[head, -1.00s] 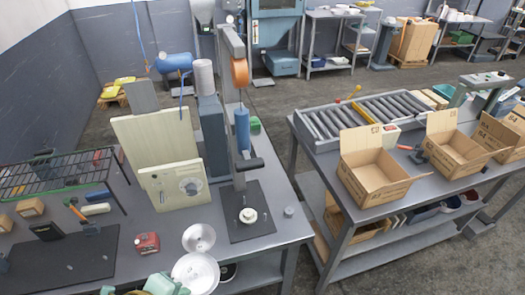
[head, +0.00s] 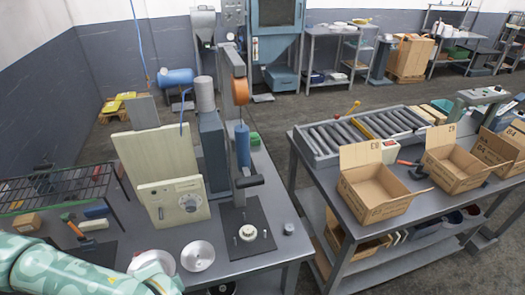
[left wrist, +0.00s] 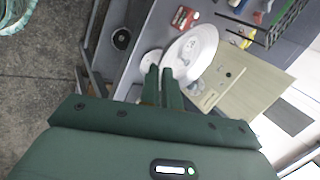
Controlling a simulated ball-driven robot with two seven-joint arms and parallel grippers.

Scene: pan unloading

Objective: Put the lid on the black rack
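The lid (head: 150,262) is a round pale metal disc at the lower left of the head view, partly hidden by my left arm. In the left wrist view the lid (left wrist: 198,45) lies at my left fingertips. My left gripper (left wrist: 161,72) has its two fingers close together, apparently pinching the lid's near rim; the contact is small. In the head view the fingers are hidden. The black rack (head: 60,187) is a wire rack at the far left, above the table. A corner of it shows in the left wrist view (left wrist: 285,22). My right gripper is not in view.
Another metal disc (head: 198,256) lies on the grey table right of the lid. A cream panel with a dial (head: 174,202) and a press-like stand (head: 242,150) stand behind. Blocks and tools lie below the rack. A red box (left wrist: 183,17) lies beyond the lid.

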